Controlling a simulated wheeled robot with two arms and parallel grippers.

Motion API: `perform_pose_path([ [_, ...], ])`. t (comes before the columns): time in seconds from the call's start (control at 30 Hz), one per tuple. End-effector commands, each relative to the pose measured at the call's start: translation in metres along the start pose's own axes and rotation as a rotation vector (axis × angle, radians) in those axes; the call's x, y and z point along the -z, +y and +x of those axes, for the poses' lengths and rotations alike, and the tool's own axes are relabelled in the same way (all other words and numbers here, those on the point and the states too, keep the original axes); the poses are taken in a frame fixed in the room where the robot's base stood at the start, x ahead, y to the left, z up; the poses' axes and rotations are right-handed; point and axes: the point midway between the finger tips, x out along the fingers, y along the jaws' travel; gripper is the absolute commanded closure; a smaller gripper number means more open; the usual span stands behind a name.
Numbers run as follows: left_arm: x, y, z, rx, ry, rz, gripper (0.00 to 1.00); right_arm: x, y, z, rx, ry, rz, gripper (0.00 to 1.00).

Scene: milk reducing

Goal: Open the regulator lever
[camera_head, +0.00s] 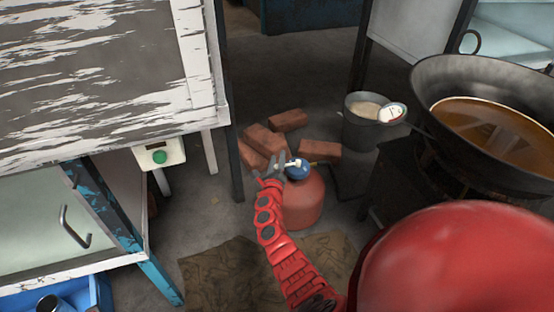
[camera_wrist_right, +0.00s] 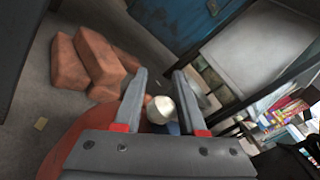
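A red gas cylinder (camera_head: 304,203) stands on the floor in the middle of the head view. A blue regulator (camera_head: 299,173) sits on its top, with a small white lever (camera_head: 297,162) on it. My right gripper (camera_head: 272,168) is at the left side of the regulator, close to the lever. In the right wrist view its two fingers (camera_wrist_right: 161,75) are apart. The lever's white rounded end (camera_wrist_right: 160,109) shows between them, and I cannot tell whether a finger touches it. A little of the blue regulator (camera_wrist_right: 173,128) shows below it. My left gripper is out of view.
Several bricks (camera_head: 288,120) lie behind and left of the cylinder. A metal bucket (camera_head: 362,130) stands behind right, and a large pan (camera_head: 480,75) of brown liquid is at the right. A white table (camera_head: 100,70) and a box with a green button (camera_head: 159,157) are left.

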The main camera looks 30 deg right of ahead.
Motion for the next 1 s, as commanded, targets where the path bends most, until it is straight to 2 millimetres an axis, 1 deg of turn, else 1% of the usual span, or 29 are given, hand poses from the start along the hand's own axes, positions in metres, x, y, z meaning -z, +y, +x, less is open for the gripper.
perform_pose_path([
  [0.03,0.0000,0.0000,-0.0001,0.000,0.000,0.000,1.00,0.0002,0.0003,-0.0002,-0.001,0.000,0.000,0.72],
  [0.1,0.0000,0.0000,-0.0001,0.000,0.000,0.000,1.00,0.0004,0.0005,-0.0003,-0.001,0.001,0.000,0.84],
  [0.2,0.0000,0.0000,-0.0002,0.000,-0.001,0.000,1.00,0.0008,0.0007,-0.0004,-0.002,0.001,0.000,1.00],
  [1.0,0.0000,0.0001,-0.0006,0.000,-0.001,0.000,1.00,0.0033,0.0022,-0.0011,-0.005,0.005,0.000,1.00],
])
